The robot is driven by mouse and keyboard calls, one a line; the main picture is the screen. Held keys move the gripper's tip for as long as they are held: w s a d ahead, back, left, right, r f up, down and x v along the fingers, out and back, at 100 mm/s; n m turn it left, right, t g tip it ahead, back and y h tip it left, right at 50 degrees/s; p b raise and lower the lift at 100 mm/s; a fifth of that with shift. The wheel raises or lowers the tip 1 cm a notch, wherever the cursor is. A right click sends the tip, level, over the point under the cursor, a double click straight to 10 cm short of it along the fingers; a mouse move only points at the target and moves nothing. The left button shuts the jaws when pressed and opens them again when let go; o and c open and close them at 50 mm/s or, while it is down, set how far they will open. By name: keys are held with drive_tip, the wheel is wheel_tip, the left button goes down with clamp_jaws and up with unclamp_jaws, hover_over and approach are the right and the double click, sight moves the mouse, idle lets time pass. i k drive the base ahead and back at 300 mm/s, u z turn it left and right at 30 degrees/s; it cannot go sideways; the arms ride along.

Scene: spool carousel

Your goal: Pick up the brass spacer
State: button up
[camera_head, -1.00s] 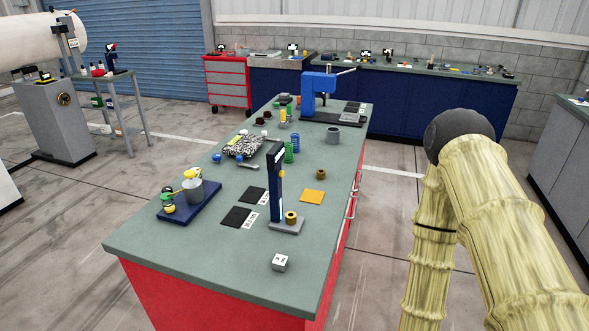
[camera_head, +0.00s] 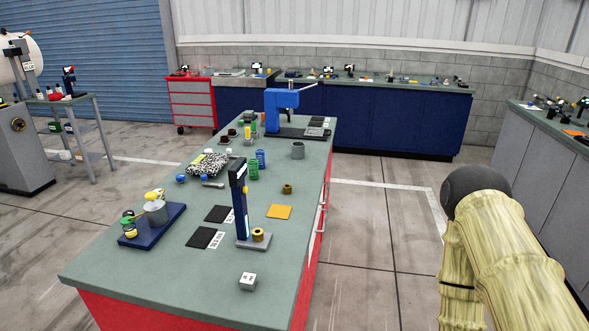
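Two small brass-coloured rings are on the green-topped workbench (camera_head: 130,272). One ring (camera_head: 287,189) stands alone on the bench top, behind the orange square. The other ring (camera_head: 258,235) sits on the grey base of a dark upright stand (camera_head: 240,200). I cannot tell from their looks which one is the brass spacer. My arm shows at the right, beyond the bench's right edge, apart from both rings. My gripper is out of view.
An orange square (camera_head: 279,212), black pads (camera_head: 205,238) and a white block (camera_head: 247,281) lie near the stand. Open floor (camera_head: 375,240) lies right of the bench.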

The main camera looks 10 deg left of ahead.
sight(258, 233)
drive_tip(key=z, duration=1.7)
drive_tip(key=i, duration=1.2)
drive_tip(key=u, duration=3.1)
